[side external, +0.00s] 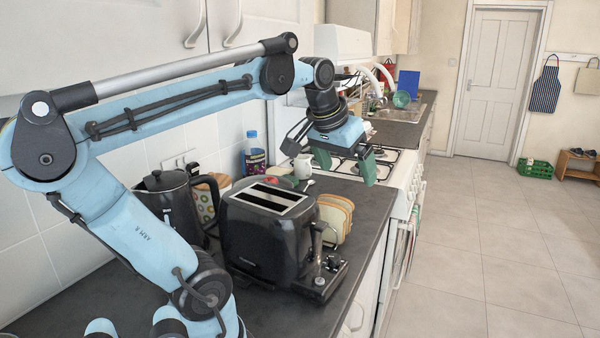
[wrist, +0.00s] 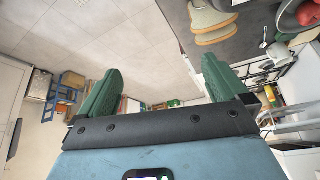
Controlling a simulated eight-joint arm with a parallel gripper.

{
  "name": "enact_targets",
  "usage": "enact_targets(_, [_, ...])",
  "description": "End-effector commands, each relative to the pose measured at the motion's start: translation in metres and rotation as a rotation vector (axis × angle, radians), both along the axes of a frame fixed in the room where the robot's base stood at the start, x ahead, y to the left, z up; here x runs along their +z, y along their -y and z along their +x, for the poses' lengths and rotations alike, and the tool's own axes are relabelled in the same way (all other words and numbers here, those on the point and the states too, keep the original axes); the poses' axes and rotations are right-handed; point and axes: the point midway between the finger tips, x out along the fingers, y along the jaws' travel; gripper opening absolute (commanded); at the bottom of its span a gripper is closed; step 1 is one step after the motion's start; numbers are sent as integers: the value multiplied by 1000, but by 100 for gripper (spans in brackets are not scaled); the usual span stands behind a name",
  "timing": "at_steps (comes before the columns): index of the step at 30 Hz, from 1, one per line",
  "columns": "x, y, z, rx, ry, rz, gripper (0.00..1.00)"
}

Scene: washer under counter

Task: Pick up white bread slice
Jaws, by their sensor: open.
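Two pale bread slices with brown crusts (side external: 336,217) stand on edge on the counter, just beyond the toaster's right side in the side view. In the wrist view the bread (wrist: 210,20) shows at the top, right of centre, near the counter edge. The toaster partly hides it in the side view. My gripper (side external: 346,163) is open and empty, above and beyond the bread, near the stove.
The black toaster (side external: 265,230) stands in front of the bread, with a black kettle (side external: 170,204) to its left. A blue-labelled bottle (side external: 253,155) and a small white jug (side external: 303,166) stand behind. The stove (side external: 375,166) adjoins the counter. Open floor (side external: 480,245) lies to the right.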

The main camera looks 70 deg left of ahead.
Motion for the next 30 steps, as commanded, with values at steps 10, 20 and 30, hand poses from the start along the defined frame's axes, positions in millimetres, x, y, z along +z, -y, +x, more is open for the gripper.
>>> enact_targets(10, [-113,120,4,-414,112,32,100])
enact_targets(20, [-128,135,-1,-466,129,34,57])
enact_targets(30, [-127,134,-1,-464,128,34,44])
